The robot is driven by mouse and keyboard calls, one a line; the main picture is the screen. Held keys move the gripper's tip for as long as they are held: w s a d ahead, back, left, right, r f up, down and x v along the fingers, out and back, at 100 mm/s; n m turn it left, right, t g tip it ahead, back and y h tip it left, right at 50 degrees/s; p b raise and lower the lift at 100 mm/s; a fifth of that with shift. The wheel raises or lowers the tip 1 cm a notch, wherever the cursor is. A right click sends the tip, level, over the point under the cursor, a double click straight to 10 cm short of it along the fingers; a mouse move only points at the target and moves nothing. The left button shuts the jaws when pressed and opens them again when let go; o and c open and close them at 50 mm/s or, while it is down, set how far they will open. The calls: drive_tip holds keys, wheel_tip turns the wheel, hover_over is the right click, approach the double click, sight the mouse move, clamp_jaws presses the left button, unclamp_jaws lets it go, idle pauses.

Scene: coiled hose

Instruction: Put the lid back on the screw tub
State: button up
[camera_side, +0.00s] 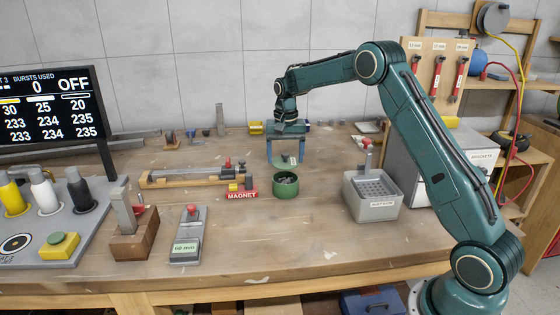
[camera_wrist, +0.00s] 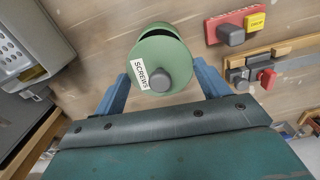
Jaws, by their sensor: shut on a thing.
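The screw tub (camera_side: 285,189) is a small green round pot on the bench, open at the top, with grey contents showing. The lid (camera_side: 291,161) is a pale green disc; in the wrist view the lid (camera_wrist: 157,62) shows a "SCREWS" label and a grey knob. My gripper (camera_side: 286,162) is shut on the lid, its blue fingers on either side, and holds it above the tub, apart from it. In the wrist view my gripper (camera_wrist: 162,84) has the lid between its fingers. The lid hides most of the tub (camera_wrist: 165,28) there, leaving a dark crescent of opening.
A red magnet block (camera_side: 241,195) and a wooden rail (camera_side: 190,180) stand left of the tub. A grey bin (camera_side: 372,196) is to the right. A grey 60 min timer (camera_side: 188,236) lies front left. The bench in front of the tub is clear.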

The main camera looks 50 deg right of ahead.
sight(286, 162)
drive_tip(key=shift+f, duration=2.25)
drive_tip(key=shift+f, duration=0.2)
idle(0.6)
drive_tip(key=o, duration=1)
drive_tip(key=shift+o, duration=0.2)
drive_tip(key=shift+r, duration=0.15)
drive_tip(key=shift+r, duration=3.35)
